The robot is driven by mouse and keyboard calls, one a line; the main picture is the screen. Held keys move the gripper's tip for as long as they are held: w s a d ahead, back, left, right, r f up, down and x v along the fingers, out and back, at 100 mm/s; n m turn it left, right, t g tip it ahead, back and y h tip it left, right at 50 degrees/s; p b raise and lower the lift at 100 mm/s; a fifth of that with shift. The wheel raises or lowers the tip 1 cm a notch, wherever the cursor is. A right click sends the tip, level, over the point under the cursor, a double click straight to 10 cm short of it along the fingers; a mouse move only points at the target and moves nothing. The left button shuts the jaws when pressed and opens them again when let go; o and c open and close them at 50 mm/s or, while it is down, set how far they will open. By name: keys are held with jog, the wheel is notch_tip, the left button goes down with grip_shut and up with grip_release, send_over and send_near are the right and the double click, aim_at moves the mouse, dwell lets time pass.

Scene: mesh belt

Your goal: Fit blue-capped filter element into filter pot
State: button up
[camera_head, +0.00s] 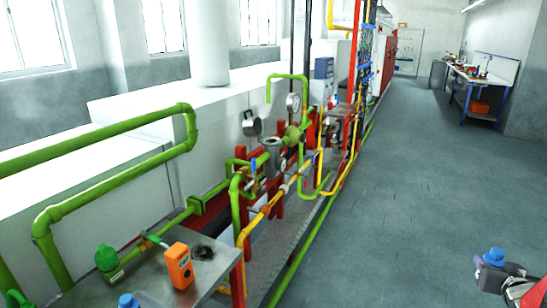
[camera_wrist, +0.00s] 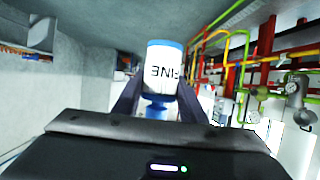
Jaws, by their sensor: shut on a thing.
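The blue-capped filter element (camera_wrist: 164,72) is a white cylinder with blue at both ends and dark lettering that looks upside down in the wrist view. My gripper (camera_wrist: 160,102) is shut on it, one dark finger on each side of its lower part. In the head view my gripper (camera_head: 490,272) is at the lower right, over the floor, with the blue cap (camera_head: 494,254) showing above it. A grey, round-topped vessel (camera_head: 272,147) among the pipes looks like the filter pot. It is far left of my gripper. Its inside is too small to make out.
Green, yellow and red pipes with gauges (camera_head: 293,103) line the wall. The grey floor (camera_head: 400,200) is clear. A workbench (camera_head: 478,84) stands at the back right.

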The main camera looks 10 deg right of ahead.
jog(key=shift+w, duration=0.15)
jog(key=w+a+f+n+t+y, duration=0.1)
jog(key=w+a+n+y, duration=0.1)
jog(key=w+a, duration=0.65)
jog(key=w+a+n+t+y, duration=0.1)
jog(key=w+a, duration=0.5)
jog(key=a, duration=0.6)
jog(key=w+a+f+n+y, duration=0.1)
jog(key=w+a+y, duration=0.1)
jog(key=a, duration=1.1)
jog(key=w+a+f+n+y, duration=0.2)
jog(key=a, duration=1.2)
jog(key=shift+d, duration=0.15)
